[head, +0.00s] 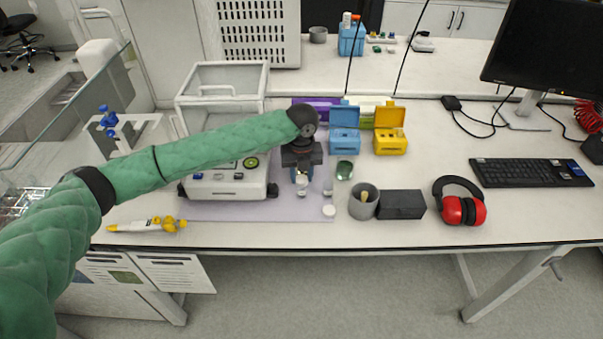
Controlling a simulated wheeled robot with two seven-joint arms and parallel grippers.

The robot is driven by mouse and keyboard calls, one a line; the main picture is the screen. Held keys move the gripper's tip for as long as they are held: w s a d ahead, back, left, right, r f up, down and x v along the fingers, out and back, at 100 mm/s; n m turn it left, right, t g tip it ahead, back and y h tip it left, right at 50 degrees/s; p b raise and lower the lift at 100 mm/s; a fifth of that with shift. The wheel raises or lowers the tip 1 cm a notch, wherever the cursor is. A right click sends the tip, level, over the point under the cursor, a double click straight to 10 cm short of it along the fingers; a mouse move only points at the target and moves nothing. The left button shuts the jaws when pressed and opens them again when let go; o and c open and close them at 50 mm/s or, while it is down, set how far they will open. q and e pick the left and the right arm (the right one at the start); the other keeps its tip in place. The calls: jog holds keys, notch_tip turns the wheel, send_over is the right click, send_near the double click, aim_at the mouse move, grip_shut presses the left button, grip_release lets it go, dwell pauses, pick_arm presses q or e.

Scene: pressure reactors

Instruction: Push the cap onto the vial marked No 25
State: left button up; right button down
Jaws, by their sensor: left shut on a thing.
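My left gripper (302,180) points down over the front right of the lilac mat (240,212). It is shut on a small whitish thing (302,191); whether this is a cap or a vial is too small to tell. A white round piece (329,210), like a cap, lies on the mat just right and in front of the gripper. A small greenish glass jar or vial (344,171) stands to the right of the gripper. No marking No 25 can be read. My right gripper is not in view.
A white bench device (225,185) stands left of the gripper. Blue (344,140) and yellow (390,145) open boxes stand behind right. A grey cup (363,202), black box (402,205) and red earmuffs (461,208) are at right. A yellow-white pipette (146,225) lies at left.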

pick_arm(q)
jog(key=shift+p, duration=0.3)
dwell(0.6)
dwell(0.4)
jog(key=o, duration=1.5)
jog(key=shift+r+p, duration=2.7)
jog(key=shift+r, duration=0.8)
grip_shut()
